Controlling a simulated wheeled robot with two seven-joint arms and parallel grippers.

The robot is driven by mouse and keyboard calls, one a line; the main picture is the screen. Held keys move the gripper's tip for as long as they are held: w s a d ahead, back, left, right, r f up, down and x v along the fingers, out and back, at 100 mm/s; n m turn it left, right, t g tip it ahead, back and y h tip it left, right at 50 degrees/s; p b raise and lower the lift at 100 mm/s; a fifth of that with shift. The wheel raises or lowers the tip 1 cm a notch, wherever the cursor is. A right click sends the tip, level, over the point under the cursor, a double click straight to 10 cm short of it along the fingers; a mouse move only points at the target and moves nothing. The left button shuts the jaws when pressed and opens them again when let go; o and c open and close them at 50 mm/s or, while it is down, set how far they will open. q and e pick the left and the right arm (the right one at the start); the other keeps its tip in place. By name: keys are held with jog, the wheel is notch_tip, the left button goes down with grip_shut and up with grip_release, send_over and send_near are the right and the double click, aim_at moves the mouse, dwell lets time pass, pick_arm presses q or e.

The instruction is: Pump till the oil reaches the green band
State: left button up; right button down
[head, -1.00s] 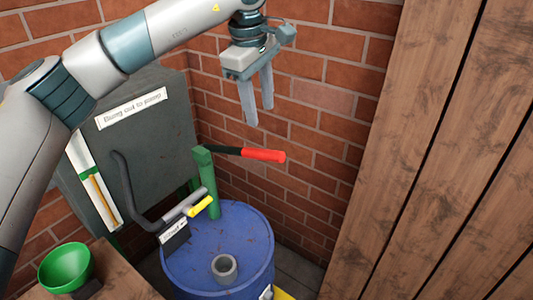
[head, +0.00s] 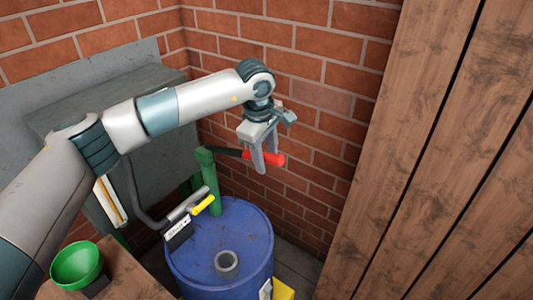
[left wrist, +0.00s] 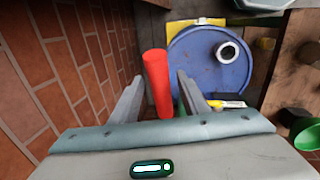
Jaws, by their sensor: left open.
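The green hand pump (head: 208,180) stands on the blue drum (head: 235,215). Its black lever ends in a red grip (head: 275,160), pointing right. My left gripper (head: 266,163) is open and pointing down at the red grip. In the left wrist view the red grip (left wrist: 157,85) shows between the spread fingers; I cannot tell if they touch it. The sight gauge (head: 109,202) on the grey tank (head: 150,125) shows only its lower part with an amber column. My left arm hides its upper part, so the green band cannot be seen. My right gripper is not in view.
A hose with a yellow-handled valve (head: 203,206) and a label runs beside the pump. A green bowl (head: 76,264) stands on a wooden top at lower left. A brick wall (head: 310,110) is close behind; wooden boards (head: 440,150) fill the right.

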pick_arm(q)
jog(key=shift+f, duration=0.35)
grip_shut()
